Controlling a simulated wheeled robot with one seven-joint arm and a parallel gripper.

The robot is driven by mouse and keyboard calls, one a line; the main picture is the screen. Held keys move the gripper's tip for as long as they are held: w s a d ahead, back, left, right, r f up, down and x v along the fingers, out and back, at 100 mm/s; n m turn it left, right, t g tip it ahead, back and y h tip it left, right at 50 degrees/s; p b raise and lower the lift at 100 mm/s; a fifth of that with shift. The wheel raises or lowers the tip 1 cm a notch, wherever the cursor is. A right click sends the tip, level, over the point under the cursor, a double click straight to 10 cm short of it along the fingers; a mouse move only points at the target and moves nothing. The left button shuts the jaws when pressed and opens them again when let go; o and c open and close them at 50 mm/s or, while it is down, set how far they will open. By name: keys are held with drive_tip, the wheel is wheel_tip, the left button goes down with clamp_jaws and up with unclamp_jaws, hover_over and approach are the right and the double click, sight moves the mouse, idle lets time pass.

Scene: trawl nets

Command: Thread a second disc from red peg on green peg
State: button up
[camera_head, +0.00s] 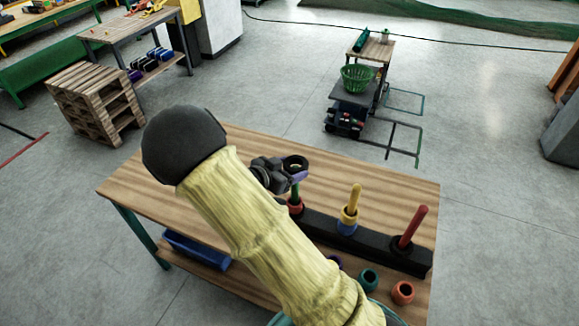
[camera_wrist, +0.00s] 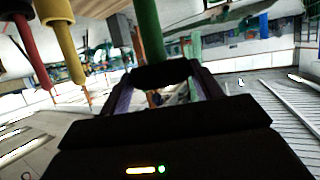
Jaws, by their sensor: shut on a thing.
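My gripper (camera_head: 298,174) is shut on a black disc (camera_head: 295,162), which also shows between the purple fingers in the wrist view (camera_wrist: 160,74). The disc is at the top of the green peg (camera_head: 296,191); in the wrist view the green peg (camera_wrist: 149,32) runs to the disc's edge. I cannot tell whether its tip is in the hole. An orange-red disc (camera_head: 295,208) sits low on the green peg.
Loose teal (camera_head: 369,279) and orange (camera_head: 403,292) discs lie in front of the black base (camera_head: 375,249). My arm hides part of the table.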

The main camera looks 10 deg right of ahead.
drive_tip(key=shift+f, duration=0.2)
drive_tip(key=o, duration=1.1)
drive_tip(key=b+v, duration=0.2)
drive_tip(key=v, duration=1.5)
drive_tip(key=shift+s+a, duration=0.2)
